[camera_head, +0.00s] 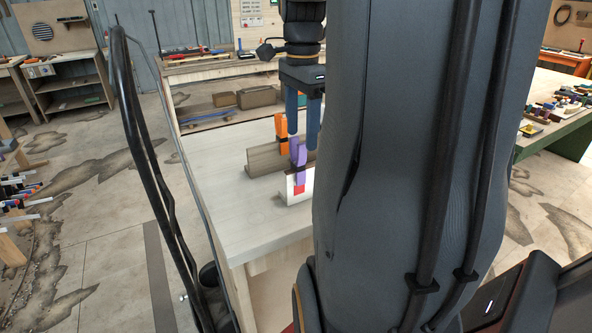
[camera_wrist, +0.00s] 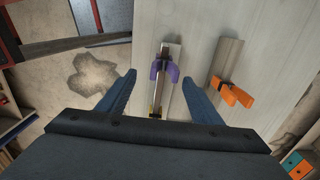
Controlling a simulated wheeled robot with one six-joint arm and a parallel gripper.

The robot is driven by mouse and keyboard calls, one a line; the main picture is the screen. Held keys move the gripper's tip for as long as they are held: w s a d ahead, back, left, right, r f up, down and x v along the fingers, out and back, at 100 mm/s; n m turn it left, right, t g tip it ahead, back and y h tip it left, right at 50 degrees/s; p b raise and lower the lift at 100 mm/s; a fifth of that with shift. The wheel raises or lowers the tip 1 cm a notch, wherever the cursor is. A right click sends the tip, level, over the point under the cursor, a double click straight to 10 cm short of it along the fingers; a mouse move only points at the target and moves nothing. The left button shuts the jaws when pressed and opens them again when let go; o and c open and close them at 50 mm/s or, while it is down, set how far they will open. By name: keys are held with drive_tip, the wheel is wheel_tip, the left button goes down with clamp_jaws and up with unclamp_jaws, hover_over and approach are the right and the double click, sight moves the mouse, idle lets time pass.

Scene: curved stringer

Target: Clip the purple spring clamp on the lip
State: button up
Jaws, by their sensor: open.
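The purple spring clamp (camera_head: 298,154) stands upright at a short white upright strip with a red patch (camera_head: 299,189). Its lower end overlaps the strip's top edge, so it looks seated on this lip. In the wrist view the purple clamp (camera_wrist: 164,71) sits across a narrow strip (camera_wrist: 173,52). My gripper (camera_head: 304,130) points down above the bench, open and empty. In the wrist view its blue fingers (camera_wrist: 160,80) are spread wide to either side of the clamp, apart from it. Whether the jaws bite the strip fully is not clear.
An orange clamp (camera_head: 281,128) sits on a brown wooden board (camera_head: 263,160) just behind; it also shows right of the purple one in the wrist view (camera_wrist: 231,92). The pale bench top (camera_head: 225,195) is clear to the left. My arm hides its right side.

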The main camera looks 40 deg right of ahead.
sight(298, 158)
drive_tip(key=shift+w+a+f+p, duration=0.15)
drive_tip(key=shift+f+p, duration=0.4)
drive_tip(key=shift+f, duration=1.45)
drive_tip(key=shift+w+a+f+p, duration=0.15)
drive_tip(key=shift+f+p, duration=0.4)
drive_tip(key=shift+f, duration=1.4)
drive_tip(key=shift+d, duration=0.1)
drive_tip(key=c, duration=1.3)
